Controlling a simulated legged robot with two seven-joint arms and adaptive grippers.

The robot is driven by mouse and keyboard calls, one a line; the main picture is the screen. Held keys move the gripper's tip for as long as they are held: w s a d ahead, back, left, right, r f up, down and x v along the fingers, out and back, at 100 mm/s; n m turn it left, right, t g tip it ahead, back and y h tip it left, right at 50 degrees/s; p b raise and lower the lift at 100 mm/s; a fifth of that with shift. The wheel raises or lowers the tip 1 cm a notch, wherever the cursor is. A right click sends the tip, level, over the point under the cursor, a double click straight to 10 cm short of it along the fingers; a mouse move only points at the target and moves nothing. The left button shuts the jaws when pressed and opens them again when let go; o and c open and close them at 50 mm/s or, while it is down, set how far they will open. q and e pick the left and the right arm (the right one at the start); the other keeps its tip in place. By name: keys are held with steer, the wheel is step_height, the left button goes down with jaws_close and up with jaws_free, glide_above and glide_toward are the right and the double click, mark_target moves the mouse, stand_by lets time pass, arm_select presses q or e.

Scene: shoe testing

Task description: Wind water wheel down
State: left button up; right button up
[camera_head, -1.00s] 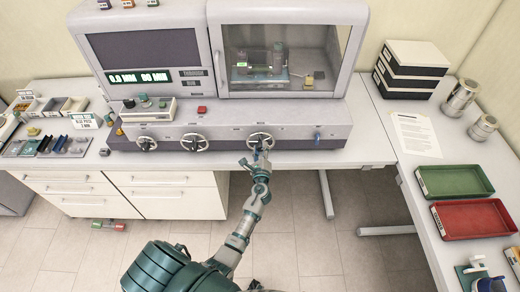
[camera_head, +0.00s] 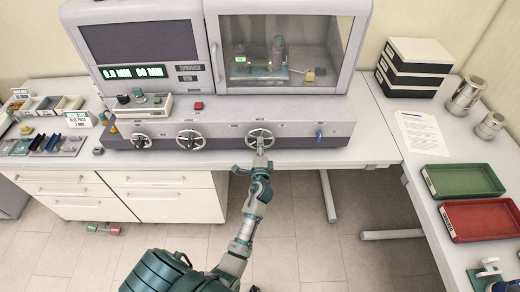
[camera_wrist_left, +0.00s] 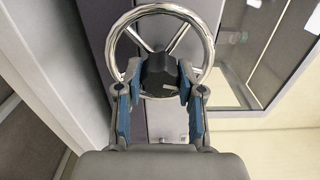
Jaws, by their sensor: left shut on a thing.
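In the left wrist view this wheel (camera_wrist_left: 206,42) is a shiny ring with spokes and a dark hub (camera_wrist_left: 158,72). The two fingers of my left gripper (camera_wrist_left: 159,90) straddle the hub and the lower part of the wheel and are shut on it. The wheel's label cannot be read. My right gripper is not in view.
The machine has a windowed chamber (camera_head: 285,55) and a display (camera_head: 137,72) above the wheels. A blue lever (camera_head: 319,135) is right of the held wheel. A green tray (camera_head: 464,181) and a red tray (camera_head: 482,220) lie on the right table.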

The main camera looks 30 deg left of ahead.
arm_select(q)
steer(key=shift+n+b, duration=0.35)
steer(key=shift+n, duration=0.45)
steer(key=o, duration=1.1)
steer(key=shift+w+f, duration=0.1)
steer(key=shift+o, duration=0.2)
steer(key=shift+w, duration=0.15)
steer(key=v, duration=1.2)
steer(key=shift+f, duration=0.1)
